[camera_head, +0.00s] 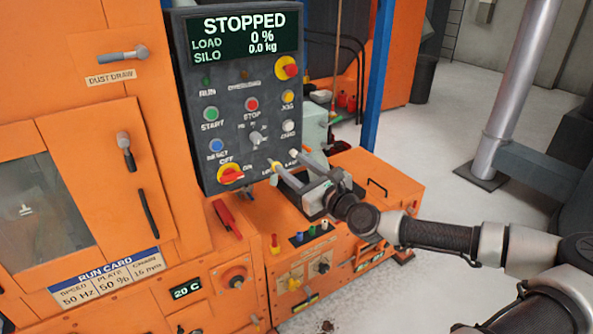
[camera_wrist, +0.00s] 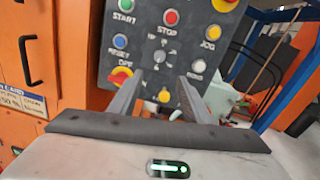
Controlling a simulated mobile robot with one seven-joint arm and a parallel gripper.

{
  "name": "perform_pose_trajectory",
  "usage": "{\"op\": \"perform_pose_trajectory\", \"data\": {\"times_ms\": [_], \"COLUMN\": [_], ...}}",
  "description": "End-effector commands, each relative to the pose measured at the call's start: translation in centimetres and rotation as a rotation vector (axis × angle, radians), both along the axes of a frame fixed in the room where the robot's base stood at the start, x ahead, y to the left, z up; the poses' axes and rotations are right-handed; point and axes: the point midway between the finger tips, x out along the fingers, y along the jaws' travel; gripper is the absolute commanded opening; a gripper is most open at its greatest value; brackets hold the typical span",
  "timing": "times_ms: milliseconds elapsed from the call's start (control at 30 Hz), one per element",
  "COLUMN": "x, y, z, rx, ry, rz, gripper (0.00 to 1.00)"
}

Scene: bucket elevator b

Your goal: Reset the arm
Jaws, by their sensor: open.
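My arm reaches in from the right in the head view, with my gripper (camera_head: 283,161) in front of the lower right of the dark control panel (camera_head: 225,85). In the wrist view my gripper (camera_wrist: 160,80) shows two grey fingers apart with nothing between them. They point at the panel near the grey rotary selector (camera_wrist: 159,56) and a yellow knob (camera_wrist: 164,96). Whether the fingertips touch the panel cannot be told. The panel's display reads STOPPED, load 0 %, silo 0.0 kg. The gripper covers part of the lower right panel.
The orange machine (camera_head: 85,110) fills the left. A lower orange cabinet (camera_head: 375,180) with small knobs stands below my gripper. A blue post (camera_head: 379,75) and a grey pipe (camera_head: 517,90) stand behind. Pale floor (camera_head: 450,150) is open between them.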

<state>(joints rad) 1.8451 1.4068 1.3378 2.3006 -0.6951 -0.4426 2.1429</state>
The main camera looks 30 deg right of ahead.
Motion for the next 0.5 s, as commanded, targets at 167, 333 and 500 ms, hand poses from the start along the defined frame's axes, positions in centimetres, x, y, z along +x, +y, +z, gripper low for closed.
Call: {"op": "perform_pose_trajectory", "data": {"times_ms": [167, 333, 500], "x": [-0.98, -1.02, -1.0], "y": [-0.02, -0.03, -0.03], "z": [0.04, 0.04, 0.03], "rx": [-0.001, -0.001, -0.001], "ry": [-0.001, -0.001, 0.0], "rz": [0.001, 0.001, 0.001], "gripper": [0.44, 0.44, 0.44]}}
